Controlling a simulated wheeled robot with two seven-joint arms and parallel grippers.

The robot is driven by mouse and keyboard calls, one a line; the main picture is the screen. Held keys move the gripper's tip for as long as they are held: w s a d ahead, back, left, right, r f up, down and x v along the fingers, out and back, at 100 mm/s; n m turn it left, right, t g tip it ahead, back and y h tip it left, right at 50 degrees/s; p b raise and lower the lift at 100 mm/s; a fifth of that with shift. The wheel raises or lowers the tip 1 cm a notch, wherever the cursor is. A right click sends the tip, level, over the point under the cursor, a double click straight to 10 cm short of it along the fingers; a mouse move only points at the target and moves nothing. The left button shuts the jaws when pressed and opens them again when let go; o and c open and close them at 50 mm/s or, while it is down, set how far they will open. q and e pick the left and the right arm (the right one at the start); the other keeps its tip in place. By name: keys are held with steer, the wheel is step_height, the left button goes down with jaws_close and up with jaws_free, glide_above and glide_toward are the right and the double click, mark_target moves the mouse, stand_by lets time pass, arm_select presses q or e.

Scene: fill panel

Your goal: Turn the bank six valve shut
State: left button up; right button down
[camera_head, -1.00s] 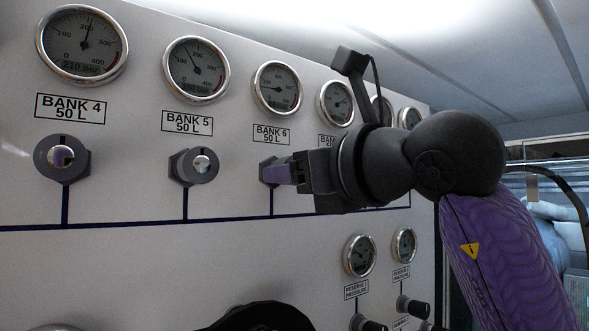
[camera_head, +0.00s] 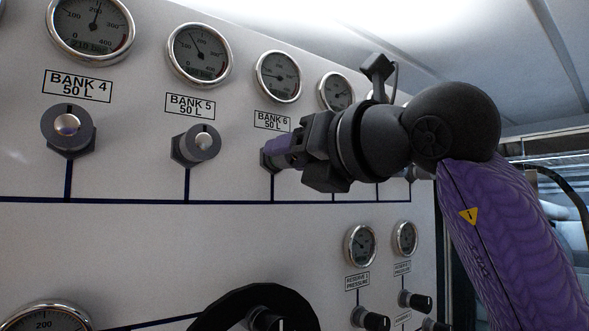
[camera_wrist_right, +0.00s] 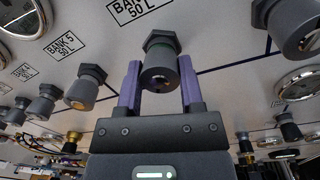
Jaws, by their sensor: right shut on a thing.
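The bank six valve knob (camera_wrist_right: 160,76) is a dark round knob with a hex base on the grey panel. In the wrist view it sits between the two purple fingers of my right gripper (camera_wrist_right: 160,88), which is shut on it. In the head view my right gripper (camera_head: 274,152) reaches in from the right, just below the BANK 6 label (camera_head: 272,121), and hides most of the knob. The bank six gauge (camera_head: 278,76) is above the label. My left gripper is not in view.
The bank five knob (camera_head: 197,145) and bank four knob (camera_head: 69,131) stand out from the panel to the left. More gauges and knobs sit behind my right arm. A large black round part (camera_head: 225,312) and reserve gauges (camera_head: 361,245) are below.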

steer(key=m+b, duration=0.2)
steer(key=m, duration=0.1)
steer(key=shift+m, duration=0.4)
steer(key=m+b, duration=0.1)
steer(key=m, duration=0.2)
steer(key=shift+m+t+b, duration=0.3)
steer(key=shift+b, duration=0.1)
steer(key=m+b, duration=0.1)
steer(key=m, duration=0.3)
steer(key=shift+b, duration=0.35)
steer(key=m+b, duration=0.1)
steer(key=m, duration=0.2)
steer(key=shift+m+h, duration=0.4)
steer(key=m+b, duration=0.1)
steer(key=m, duration=0.2)
steer(key=shift+m, duration=0.4)
steer(key=m+b, duration=0.1)
steer(key=m, duration=0.2)
steer(key=shift+m, duration=0.4)
steer(key=m+b, duration=0.1)
steer(key=m, duration=0.2)
steer(key=shift+m+h, duration=0.3)
steer(key=shift+w+m+b, duration=0.1)
steer(key=shift+m+b, duration=0.2)
steer(key=shift+m, duration=1.6)
